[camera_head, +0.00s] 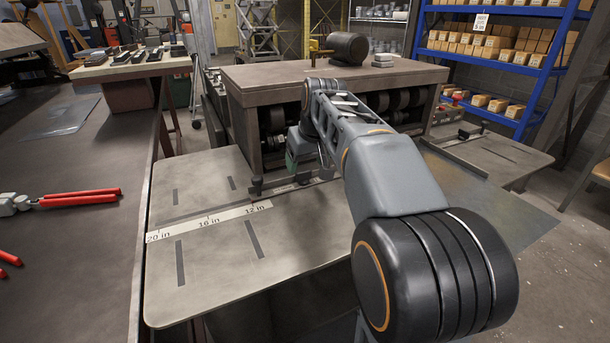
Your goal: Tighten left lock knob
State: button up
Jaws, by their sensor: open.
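My gripper (301,168) points down at the front of the machine, just above the dark fence bar (285,183) on the table. It is open, though its fingertips are small and partly hidden by my own arm. A small dark block with an upright piece, which looks like the left lock knob (257,184), stands at the bar's left end, left of my gripper. I see no contact between them. A similar dark fitting (466,133) sits at the bar's right end. My forearm hides the bar's middle.
The metal table (200,275) carries a scale marked in inches and dark slots; its left front is clear. The roller machine (245,110) rises behind the bar. A dark bench (80,240) with red-handled tools (80,198) stands left. Blue shelves (500,54) with boxes stand right.

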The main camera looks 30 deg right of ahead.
aim_at(304, 171)
jog(key=shift+b+x, duration=0.35)
jog(key=shift+x, duration=1.65)
jog(key=shift+c, duration=0.3)
jog(key=c, duration=0.9)
jog(key=shift+o, duration=0.2)
jog(key=shift+m+h+p, duration=0.3)
jog(key=shift+m+p, duration=0.1)
jog(key=shift+m, duration=0.4)
jog(key=o, duration=0.9)
